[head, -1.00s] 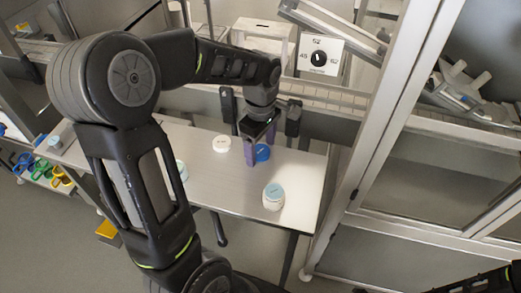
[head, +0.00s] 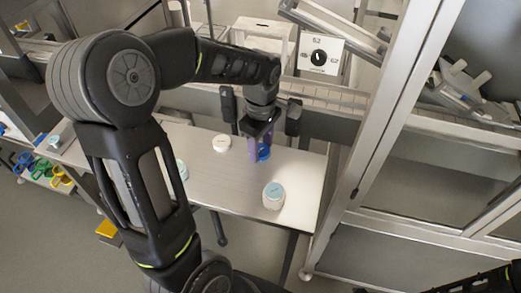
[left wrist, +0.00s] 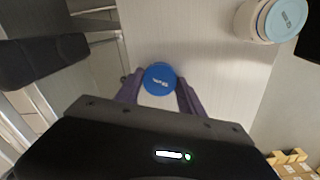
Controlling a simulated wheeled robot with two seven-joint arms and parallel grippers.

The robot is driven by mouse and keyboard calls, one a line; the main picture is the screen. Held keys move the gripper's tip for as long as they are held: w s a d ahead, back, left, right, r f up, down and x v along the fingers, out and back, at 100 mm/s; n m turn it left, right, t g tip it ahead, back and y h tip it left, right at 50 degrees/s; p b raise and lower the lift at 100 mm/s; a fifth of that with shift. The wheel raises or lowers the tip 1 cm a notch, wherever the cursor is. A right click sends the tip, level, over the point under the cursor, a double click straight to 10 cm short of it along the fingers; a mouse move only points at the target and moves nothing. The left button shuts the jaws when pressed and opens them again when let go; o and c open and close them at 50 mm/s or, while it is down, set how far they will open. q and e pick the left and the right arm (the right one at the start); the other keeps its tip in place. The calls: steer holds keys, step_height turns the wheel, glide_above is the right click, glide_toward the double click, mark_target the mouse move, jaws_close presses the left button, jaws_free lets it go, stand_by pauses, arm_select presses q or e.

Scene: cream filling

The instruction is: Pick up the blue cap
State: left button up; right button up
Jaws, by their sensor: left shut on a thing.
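The blue cap (head: 264,152) is at the back of the table, between the purple fingers of my left gripper (head: 262,156). In the left wrist view the blue cap (left wrist: 160,77) shows its round top with a small white label. A white body shows just below it in that view. The left gripper (left wrist: 160,98) is shut on the cap, one finger on each side. I cannot tell whether the cap is clear of the table. At the lower right of the head view, part of my right arm shows, but its fingers are not visible.
A white jar with a light blue lid (head: 273,196) stands at the table's front right; it also shows in the left wrist view (left wrist: 270,20). A white cap (head: 221,143) lies left of the gripper. A conveyor (head: 330,95) runs behind the table (head: 230,185). A metal frame stands to the right.

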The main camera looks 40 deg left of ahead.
mark_target(261, 150)
arm_select(q)
steer(key=c, duration=0.5)
step_height(261, 150, up, 10)
stand_by(0.5)
stand_by(0.8)
